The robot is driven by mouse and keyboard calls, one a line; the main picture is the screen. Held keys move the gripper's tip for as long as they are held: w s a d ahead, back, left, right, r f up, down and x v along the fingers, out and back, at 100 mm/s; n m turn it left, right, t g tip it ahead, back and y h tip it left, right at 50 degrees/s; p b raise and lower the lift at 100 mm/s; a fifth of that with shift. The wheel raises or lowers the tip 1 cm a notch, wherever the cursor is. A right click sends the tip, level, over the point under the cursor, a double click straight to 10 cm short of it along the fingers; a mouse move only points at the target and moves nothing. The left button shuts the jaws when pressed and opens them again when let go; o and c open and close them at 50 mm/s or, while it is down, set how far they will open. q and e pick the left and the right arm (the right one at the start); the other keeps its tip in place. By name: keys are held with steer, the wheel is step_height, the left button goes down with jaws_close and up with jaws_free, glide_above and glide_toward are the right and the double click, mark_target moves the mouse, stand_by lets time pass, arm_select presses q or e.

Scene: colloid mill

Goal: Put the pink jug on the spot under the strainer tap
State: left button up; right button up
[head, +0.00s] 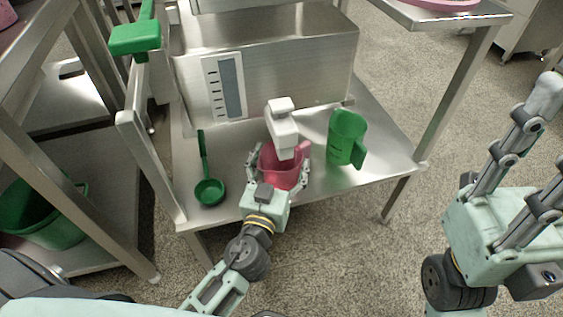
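The pink jug (278,170) is on the steel table, below the white strainer tap (283,128). The spot under the tap is hidden by the jug and my gripper. My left gripper (278,165) reaches in from the front with one finger on each side of the jug. Its fingers appear to touch the jug's sides, and the jug looks upright. I cannot tell whether the jug's base rests on the surface. My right gripper (519,150) is at the right, well away from the table, with its fingers apart and nothing between them.
A green jug (346,138) stands right of the tap. A green ladle (208,188) lies to the left. The steel machine (285,70) stands behind. A green bucket (45,215) is on a low shelf at left. The table's (385,160) right end is clear.

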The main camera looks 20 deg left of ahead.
arm_select(q)
steer(key=shift+o, duration=1.4)
steer(key=shift+s, duration=0.1)
steer(key=s, duration=1.1)
steer(key=shift+s+d, duration=0.25)
steer(key=shift+s, duration=0.15)
